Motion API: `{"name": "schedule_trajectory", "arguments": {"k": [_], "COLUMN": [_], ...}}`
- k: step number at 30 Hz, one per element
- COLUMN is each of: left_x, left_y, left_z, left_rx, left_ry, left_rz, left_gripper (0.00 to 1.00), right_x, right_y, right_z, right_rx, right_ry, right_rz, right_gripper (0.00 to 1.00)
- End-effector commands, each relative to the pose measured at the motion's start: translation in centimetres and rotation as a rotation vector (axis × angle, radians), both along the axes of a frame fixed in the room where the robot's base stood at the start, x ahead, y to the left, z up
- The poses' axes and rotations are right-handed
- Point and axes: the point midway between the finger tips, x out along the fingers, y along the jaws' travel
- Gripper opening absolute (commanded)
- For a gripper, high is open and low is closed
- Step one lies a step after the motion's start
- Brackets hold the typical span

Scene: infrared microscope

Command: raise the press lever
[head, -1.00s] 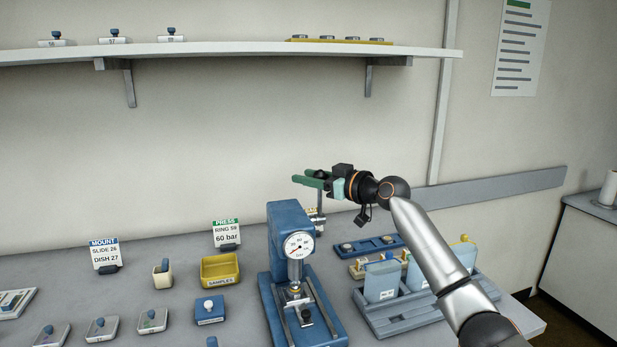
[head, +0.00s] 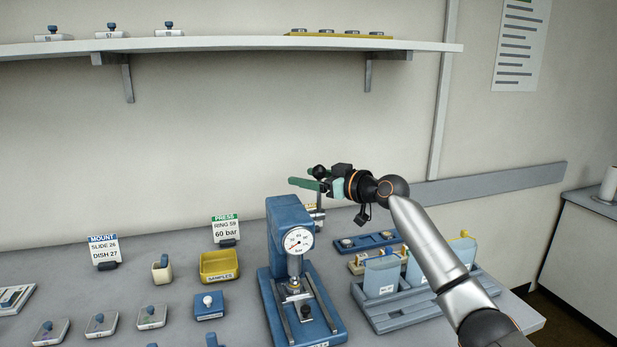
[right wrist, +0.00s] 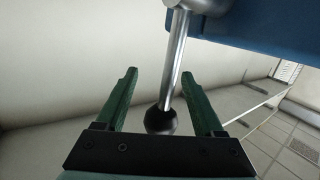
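The blue press (head: 281,222) with a round gauge (head: 298,240) stands on the bench in the middle of the head view. Its metal lever (head: 319,197) stands up at the press's right side and ends in a black ball knob (head: 320,171). My right gripper (head: 300,177) is at the lever's top with its green fingers pointing left. In the right wrist view, the lever rod (right wrist: 175,65) and knob (right wrist: 160,119) are between the open fingers (right wrist: 166,95), with a gap on each side. My left gripper is out of view.
A rack with blue pouches (head: 382,280) and a blue tray (head: 368,243) stand right of the press. A yellow samples bin (head: 219,266) and a press sign (head: 226,229) are to its left. A wall shelf (head: 230,44) runs above.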

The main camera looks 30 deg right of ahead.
Motion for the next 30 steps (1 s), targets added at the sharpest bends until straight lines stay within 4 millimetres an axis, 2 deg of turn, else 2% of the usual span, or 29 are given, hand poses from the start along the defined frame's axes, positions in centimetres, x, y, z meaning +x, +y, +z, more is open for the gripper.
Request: {"name": "schedule_trajectory", "arguments": {"k": [7,11,14,24,30], "left_x": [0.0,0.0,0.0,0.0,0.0], "left_y": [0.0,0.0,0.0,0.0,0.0], "left_z": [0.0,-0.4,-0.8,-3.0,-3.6], "left_rx": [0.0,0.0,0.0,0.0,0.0], "left_ry": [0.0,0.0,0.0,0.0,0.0], "left_rz": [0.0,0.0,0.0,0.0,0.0], "left_gripper": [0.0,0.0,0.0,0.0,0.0], "right_x": [-0.2,-1.2,-2.7,-9.4,-11.4], "right_y": [-0.1,-0.6,-0.9,-3.0,-3.7], "right_z": [0.3,0.3,0.3,0.9,1.3], "right_rx": [0.001,-0.001,-0.004,-0.005,-0.001], "right_ry": [-0.006,-0.006,-0.005,-0.002,-0.003], "right_rz": [-0.001,-0.002,-0.001,-0.001,-0.001], "right_gripper": [0.69,0.69,0.69,0.69,0.69]}}
